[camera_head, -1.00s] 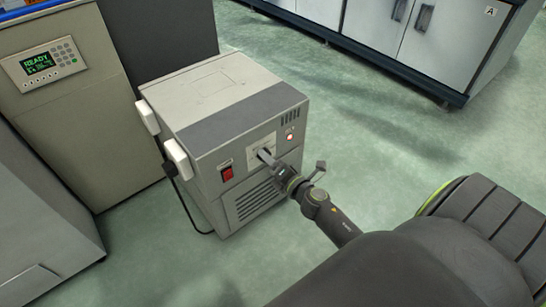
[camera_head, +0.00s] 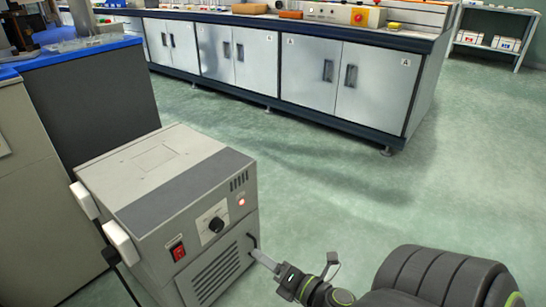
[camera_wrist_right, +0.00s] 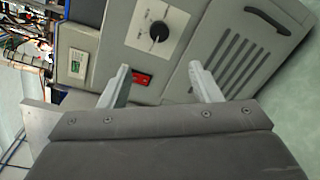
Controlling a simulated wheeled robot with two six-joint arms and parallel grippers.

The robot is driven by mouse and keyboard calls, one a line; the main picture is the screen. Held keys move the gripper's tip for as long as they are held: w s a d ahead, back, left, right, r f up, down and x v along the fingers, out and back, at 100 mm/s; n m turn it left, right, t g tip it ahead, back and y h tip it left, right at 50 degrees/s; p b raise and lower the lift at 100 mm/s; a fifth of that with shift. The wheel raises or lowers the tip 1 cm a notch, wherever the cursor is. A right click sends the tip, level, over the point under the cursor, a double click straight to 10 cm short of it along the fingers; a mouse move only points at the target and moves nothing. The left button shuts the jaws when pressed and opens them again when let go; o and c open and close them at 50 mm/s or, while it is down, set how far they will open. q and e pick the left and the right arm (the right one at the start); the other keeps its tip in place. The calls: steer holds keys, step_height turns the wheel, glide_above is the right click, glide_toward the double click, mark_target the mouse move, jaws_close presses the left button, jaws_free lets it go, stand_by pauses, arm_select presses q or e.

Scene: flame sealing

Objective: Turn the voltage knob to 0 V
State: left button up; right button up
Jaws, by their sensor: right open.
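The voltage knob (camera_head: 216,225) is a black round knob on a white dial plate (camera_head: 212,221) on the front of a grey box unit (camera_head: 160,200). In the right wrist view the knob (camera_wrist_right: 159,31) shows beyond the fingers, with a pale pointer line on it; the scale marks are too small to read. My right gripper (camera_head: 258,256) is in front of the unit, below and right of the knob, apart from it. In the right wrist view its two fingers (camera_wrist_right: 160,85) are spread with nothing between them. My left gripper is not in view.
A red switch (camera_head: 178,252) is left of the knob, and a lit lamp (camera_head: 241,202) is to its upper right. A vented panel (camera_head: 215,272) with a dark handle is below. White handles (camera_head: 120,243) stick out on the left side. Open floor (camera_head: 330,190) lies right, before cabinets (camera_head: 310,75).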

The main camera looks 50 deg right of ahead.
steer(key=shift+s+r+b, duration=0.1)
steer(key=shift+s+b, duration=0.2)
steer(key=shift+s, duration=0.45)
